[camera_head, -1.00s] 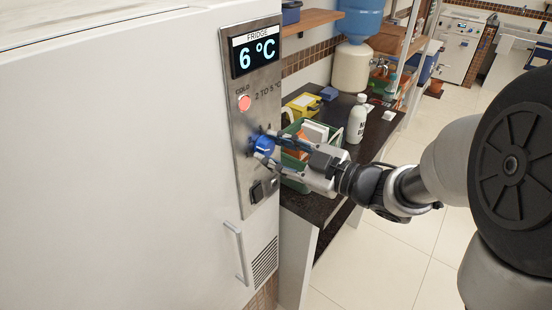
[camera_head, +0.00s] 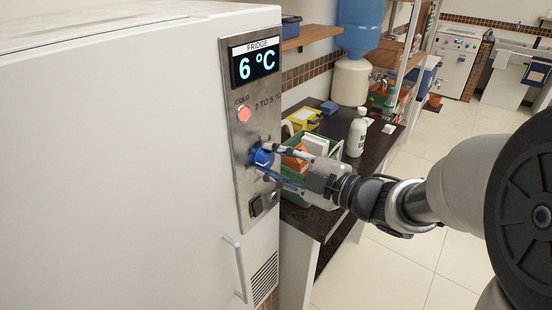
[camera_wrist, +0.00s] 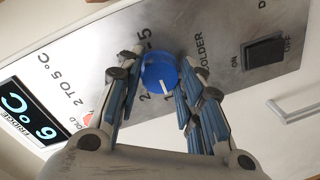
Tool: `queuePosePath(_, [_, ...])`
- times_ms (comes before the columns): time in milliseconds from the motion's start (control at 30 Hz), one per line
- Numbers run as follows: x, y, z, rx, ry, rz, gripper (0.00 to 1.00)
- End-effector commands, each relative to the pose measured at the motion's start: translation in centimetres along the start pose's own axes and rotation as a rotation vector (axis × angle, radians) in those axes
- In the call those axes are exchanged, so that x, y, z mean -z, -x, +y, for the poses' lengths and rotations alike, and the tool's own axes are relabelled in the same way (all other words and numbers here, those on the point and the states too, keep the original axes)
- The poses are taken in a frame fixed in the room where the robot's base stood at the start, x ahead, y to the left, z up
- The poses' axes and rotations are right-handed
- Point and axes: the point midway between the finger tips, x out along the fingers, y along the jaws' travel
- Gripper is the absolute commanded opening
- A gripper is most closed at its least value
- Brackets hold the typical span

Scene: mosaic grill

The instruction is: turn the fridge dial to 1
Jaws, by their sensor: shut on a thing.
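The blue fridge dial (camera_head: 262,155) sits on the steel panel (camera_head: 241,190) of the white fridge. In the wrist view the dial (camera_wrist: 159,68) carries a white mark near its lower edge, close to a printed 1. My gripper (camera_head: 267,162) is shut on the dial, with one finger on each side. Both fingers of my gripper (camera_wrist: 160,75) also show in the wrist view. The display (camera_head: 255,60) reads 6 °C. A lamp (camera_head: 244,114) under it glows red, beside the print "2 TO 5 °C".
A black rocker switch (camera_head: 264,197) marked ON and OFF sits below the dial. A fridge handle (camera_head: 236,268) and vent are lower down. A counter with a green crate (camera_head: 301,190) and a white bottle (camera_head: 357,134) stands just right of the fridge.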

Motion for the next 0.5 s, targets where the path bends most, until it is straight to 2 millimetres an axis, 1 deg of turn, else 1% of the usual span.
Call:
queuePosePath(267, [-0.01,0.0,-0.03,0.001,0.001,0.0,0.1])
queuePosePath(300, [-0.01,0.0,-0.03,0.001,0.001,0.0,0.37])
queuePosePath(500, [0.0,0.0,-0.01,0.0,0.0,0.0,0.5])
